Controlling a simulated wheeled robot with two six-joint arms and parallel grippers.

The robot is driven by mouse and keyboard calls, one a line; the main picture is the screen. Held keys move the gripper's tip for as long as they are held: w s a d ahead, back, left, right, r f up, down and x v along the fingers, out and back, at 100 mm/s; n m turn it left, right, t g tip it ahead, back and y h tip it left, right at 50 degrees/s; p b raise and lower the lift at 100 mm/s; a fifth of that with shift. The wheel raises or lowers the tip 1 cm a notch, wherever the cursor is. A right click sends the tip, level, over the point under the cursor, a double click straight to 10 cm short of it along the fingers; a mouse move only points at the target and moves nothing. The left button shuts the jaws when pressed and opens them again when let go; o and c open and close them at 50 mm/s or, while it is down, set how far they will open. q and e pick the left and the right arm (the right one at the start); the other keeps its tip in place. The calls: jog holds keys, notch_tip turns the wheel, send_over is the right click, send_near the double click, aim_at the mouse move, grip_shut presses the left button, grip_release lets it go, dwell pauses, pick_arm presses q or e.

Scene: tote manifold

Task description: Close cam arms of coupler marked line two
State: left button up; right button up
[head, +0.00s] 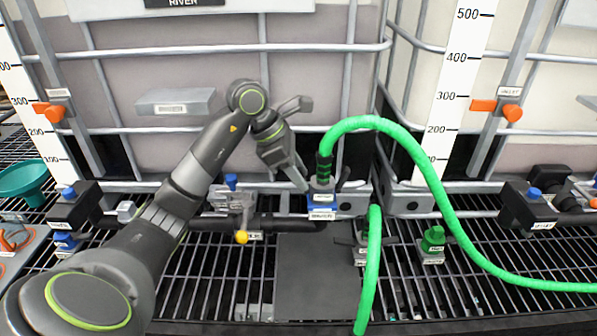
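A blue coupler (321,198) with small white labels, too small to read, sits on the manifold pipe in the middle of the head view. A green hose (352,124) comes down into its top through a dark ribbed collar. A thin dark lever (343,176), perhaps a cam arm, sticks up at its right side. My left gripper (301,184) points down right beside the coupler's left side and hides part of it. I cannot tell whether it touches a cam arm there, or whether its fingers are apart. My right gripper is not in view.
Behind stand caged totes with level scales (453,90). A valve with a yellow-tipped handle (242,236) is left of the coupler. A second green hose (371,275) runs down in front, near a green fitting (433,239). A grey plate (315,275) lies on the grating.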

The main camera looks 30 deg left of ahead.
pick_arm(q)
jog(key=shift+r, duration=0.1)
jog(key=b+v, duration=0.1)
jog(key=v, duration=1.6)
jog(key=shift+r, duration=0.15)
